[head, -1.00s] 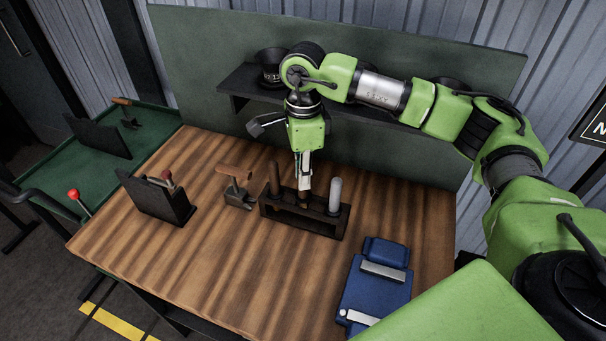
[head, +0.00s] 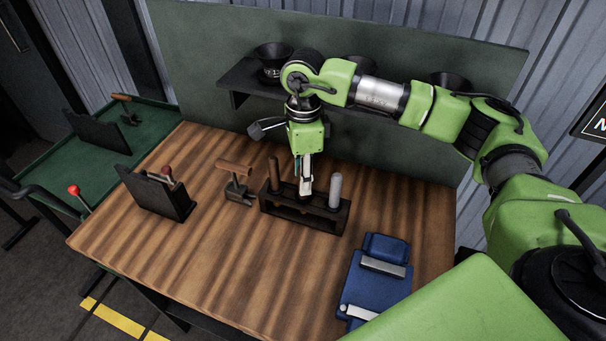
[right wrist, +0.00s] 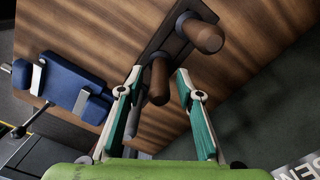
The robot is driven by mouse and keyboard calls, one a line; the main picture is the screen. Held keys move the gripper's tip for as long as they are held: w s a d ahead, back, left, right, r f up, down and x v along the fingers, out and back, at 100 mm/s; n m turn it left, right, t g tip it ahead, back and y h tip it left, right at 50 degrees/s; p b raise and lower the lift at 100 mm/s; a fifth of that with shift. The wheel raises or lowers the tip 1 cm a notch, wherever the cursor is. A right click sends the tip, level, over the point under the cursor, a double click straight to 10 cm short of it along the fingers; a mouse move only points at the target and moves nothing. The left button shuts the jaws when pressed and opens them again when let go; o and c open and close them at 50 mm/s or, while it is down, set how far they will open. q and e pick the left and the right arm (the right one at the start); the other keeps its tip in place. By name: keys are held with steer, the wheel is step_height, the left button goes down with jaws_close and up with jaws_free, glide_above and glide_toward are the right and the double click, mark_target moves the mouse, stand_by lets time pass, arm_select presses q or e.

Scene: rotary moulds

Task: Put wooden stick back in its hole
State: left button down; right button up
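A dark rack (head: 318,221) stands on the wooden table and holds several upright sticks. A brown wooden stick (head: 274,174) is at its left end and a grey stick (head: 335,190) at its right end. My right gripper (head: 306,193) points down over the middle of the rack. In the right wrist view its two fingers (right wrist: 160,72) are apart, on either side of a brown wooden stick (right wrist: 158,82), with gaps visible beside it. That stick stands at the rack, its lower end hidden. Another brown stick (right wrist: 205,36) stands beyond it. My left gripper is not in view.
A scraper-like tool (head: 236,180) and a dark angled holder (head: 160,196) with a red-handled item are left of the rack. A blue device (head: 376,280) lies at front right. A shelf with black cups (head: 272,60) is behind. The table's front left is clear.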

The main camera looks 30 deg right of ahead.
steer(key=shift+r+p, duration=0.5)
step_height(320, 180, up, 3)
steer(key=shift+w+f+b, duration=0.1)
steer(key=shift+f+b, duration=0.05)
steer(key=shift+b, duration=0.95)
step_height(320, 180, up, 8)
steer(key=shift+f+b, duration=0.1)
steer(key=shift+b, duration=1.1)
steer(key=shift+r, duration=0.6)
steer(key=shift+f, duration=0.1)
